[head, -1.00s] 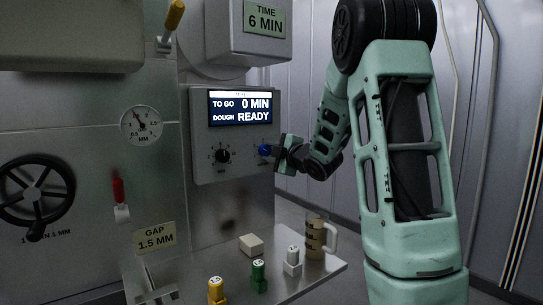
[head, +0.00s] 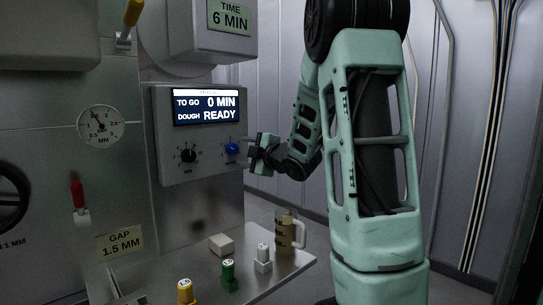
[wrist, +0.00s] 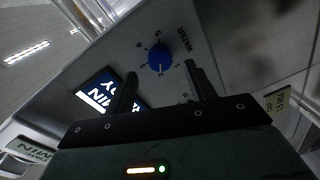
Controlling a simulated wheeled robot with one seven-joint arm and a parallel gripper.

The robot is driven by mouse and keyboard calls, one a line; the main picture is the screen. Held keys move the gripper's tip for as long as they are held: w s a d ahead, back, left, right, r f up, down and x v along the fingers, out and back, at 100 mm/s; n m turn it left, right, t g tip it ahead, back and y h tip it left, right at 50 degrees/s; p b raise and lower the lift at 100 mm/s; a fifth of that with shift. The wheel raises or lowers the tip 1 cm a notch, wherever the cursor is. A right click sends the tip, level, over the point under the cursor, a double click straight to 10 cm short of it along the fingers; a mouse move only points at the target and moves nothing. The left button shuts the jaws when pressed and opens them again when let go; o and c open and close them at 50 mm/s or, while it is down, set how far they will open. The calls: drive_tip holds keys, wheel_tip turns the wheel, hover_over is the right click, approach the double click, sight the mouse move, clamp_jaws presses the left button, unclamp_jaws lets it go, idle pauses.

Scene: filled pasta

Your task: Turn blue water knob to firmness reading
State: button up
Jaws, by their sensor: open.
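The blue water knob (head: 232,149) is on the right of the grey control panel (head: 172,172). In the wrist view the knob (wrist: 159,55) sits within a printed number scale beside the word WATER. A pale mark on it faces the lower part of the scale; its exact reading is too small to tell. My gripper (head: 247,147) is just right of the knob, open and empty. In the wrist view my gripper (wrist: 160,82) has its two fingers apart, with the knob between and beyond their tips. The display (head: 207,107) reads TO GO 0 MIN and DOUGH READY.
A black knob (head: 188,156) is left of the blue one. Below, a metal shelf (head: 240,277) holds a jug (head: 285,232), a pale block (head: 221,244) and yellow, green and white labelled pieces. A gauge (head: 100,126) and a red lever (head: 77,194) are at left.

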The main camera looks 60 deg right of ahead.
drive_tip(key=v, duration=1.3)
drive_tip(key=shift+s, duration=0.3)
drive_tip(key=shift+a+f, duration=0.1)
drive_tip(key=w+a+f+m+g+y, duration=0.1)
drive_tip(key=w+a+f+m+g, duration=0.15)
drive_tip(key=w+a, duration=0.4)
drive_tip(key=w+a+f+m+g+y, duration=0.1)
drive_tip(key=a+f+g+y, duration=0.3)
drive_tip(key=a, duration=0.6)
drive_tip(key=w+a+f+m+g+h, duration=0.1)
drive_tip(key=a+f+g, duration=0.1)
drive_tip(key=a+f, duration=0.7)
drive_tip(key=s+a+f+g, duration=0.3)
drive_tip(key=s+a+g, duration=0.6)
drive_tip(key=s+a, duration=1.2)
wheel_tip(320, 180, up, 28)
drive_tip(key=d+p, duration=0.1)
drive_tip(key=p, duration=2.7)
drive_tip(key=shift+s+d+p, duration=0.15)
drive_tip(key=shift+d+p, duration=0.05)
drive_tip(key=shift+p, duration=0.15)
